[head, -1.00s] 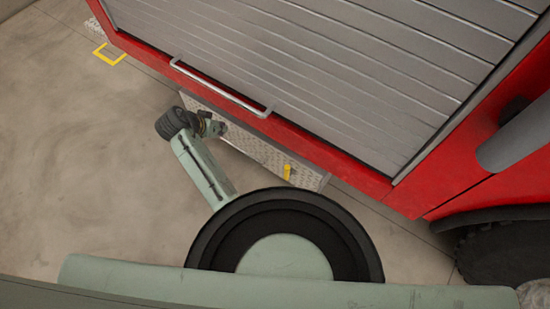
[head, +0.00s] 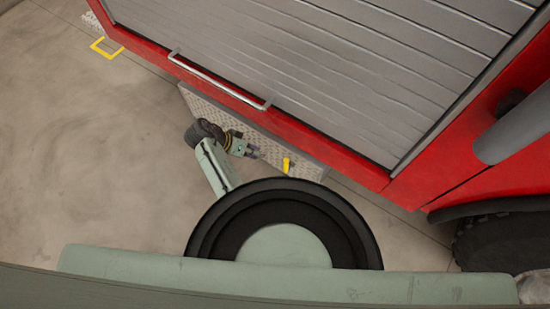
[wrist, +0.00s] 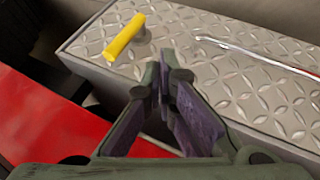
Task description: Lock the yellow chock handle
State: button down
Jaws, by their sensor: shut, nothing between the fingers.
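The yellow chock handle (head: 286,164) stands out from the diamond-plate step at the truck's side, near the step's right end in the head view. In the wrist view the handle (wrist: 124,37) is a short yellow bar lying slantwise across a grey stub on the plate. My gripper (head: 256,155) is just left of the handle in the head view, apart from it. In the wrist view my gripper (wrist: 164,60) has its fingers together and empty, below and right of the handle. Nothing hides the handle in the wrist view.
The diamond-plate step (head: 206,107) runs under the red truck body (head: 350,174) and grey shutter (head: 300,60). A silver bar handle (head: 215,79) sticks out above the step. A dark wheel (head: 500,240) is at right.

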aim_at(286, 166)
jog(key=d+f+p, duration=0.2)
jog(key=d+f, duration=0.3)
jog(key=d, duration=0.2)
jog(key=shift+d, duration=0.15)
jog(key=shift+w, duration=0.15)
